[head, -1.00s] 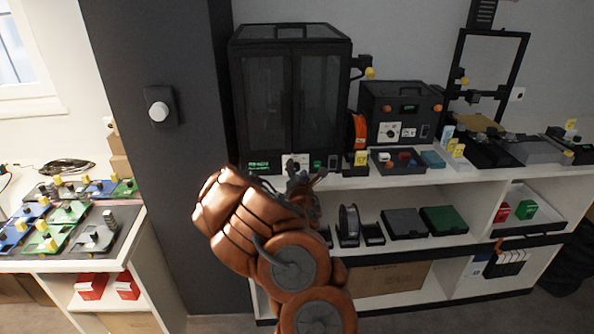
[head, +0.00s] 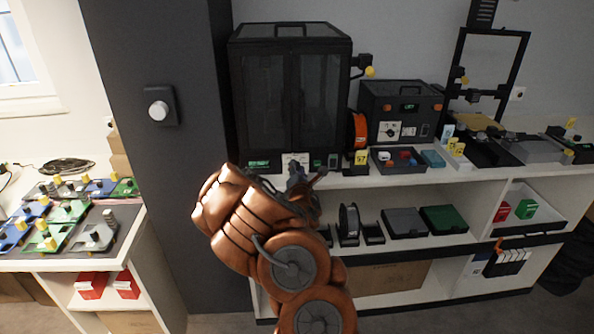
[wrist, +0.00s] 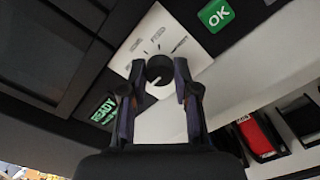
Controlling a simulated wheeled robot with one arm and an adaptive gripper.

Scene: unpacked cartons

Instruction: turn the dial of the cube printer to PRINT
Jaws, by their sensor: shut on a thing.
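The large black enclosed printer (head: 290,90) stands on the white shelf behind my gripper. Its white dial plate (head: 292,158) shows low on its front. In the wrist view, the dark round dial (wrist: 160,72) sits on the white plate (wrist: 150,32) between my fingers. My gripper (wrist: 160,80) is shut on the dial. FEED and a label that looks like PRINT, at the right, can be read around the dial; another label is too blurred to read. I cannot tell which mark the dial points at. In the head view, my gripper (head: 302,178) hides the dial.
A smaller black printer (head: 402,108) and trays stand to the right. A dark pillar (head: 160,210) is left of the shelf.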

